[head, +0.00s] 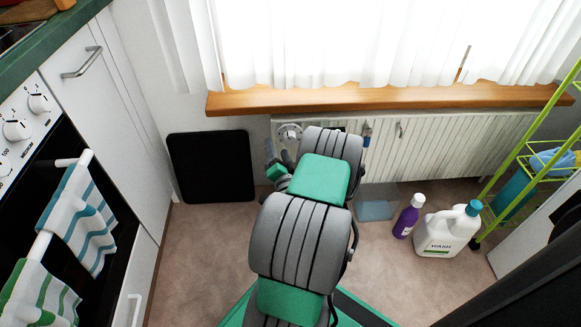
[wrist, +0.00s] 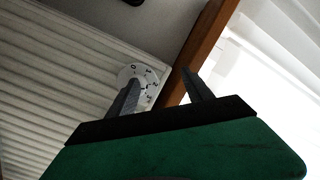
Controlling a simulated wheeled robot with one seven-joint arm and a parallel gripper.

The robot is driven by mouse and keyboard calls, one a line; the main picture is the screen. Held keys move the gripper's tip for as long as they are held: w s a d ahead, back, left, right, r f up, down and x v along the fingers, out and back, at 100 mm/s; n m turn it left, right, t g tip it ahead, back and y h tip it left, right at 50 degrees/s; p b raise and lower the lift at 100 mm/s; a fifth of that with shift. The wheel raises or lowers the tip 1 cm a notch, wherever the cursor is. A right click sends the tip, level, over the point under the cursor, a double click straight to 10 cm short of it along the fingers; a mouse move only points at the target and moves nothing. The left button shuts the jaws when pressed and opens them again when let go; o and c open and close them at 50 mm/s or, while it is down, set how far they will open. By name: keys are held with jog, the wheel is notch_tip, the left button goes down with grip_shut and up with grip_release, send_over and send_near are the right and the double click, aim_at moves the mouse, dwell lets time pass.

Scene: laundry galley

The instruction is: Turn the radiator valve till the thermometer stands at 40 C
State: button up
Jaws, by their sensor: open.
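The radiator valve is a white round dial (wrist: 130,73) with dark numbers around its face, seen in the wrist view; it also shows in the head view (head: 289,131) at the left end of the radiator. My gripper (wrist: 160,77) is open and empty. In the wrist view one finger overlaps the dial's lower part and the other lies to its right, across the wooden sill. I cannot tell whether the finger touches the dial. The white ribbed radiator (head: 450,140) stands below the window, partly hidden by my arm. I cannot make out the thermometer or a reading.
A wooden sill (head: 400,97) runs above the radiator. A black panel (head: 212,166) leans on the wall to the left.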

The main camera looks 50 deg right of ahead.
aim_at(290, 141)
jog(key=s+d+f+m+g+h, duration=0.2)
jog(key=s+d+f, duration=0.1)
jog(key=s, duration=0.1)
jog(key=p+x, duration=0.1)
jog(key=x, duration=0.5)
jog(key=shift+w+r, duration=0.2)
jog(key=shift+w, duration=0.15)
jog(key=shift+w+d, duration=0.25)
jog(key=shift+d, duration=0.1)
jog(key=shift+c, duration=0.5)
grip_shut()
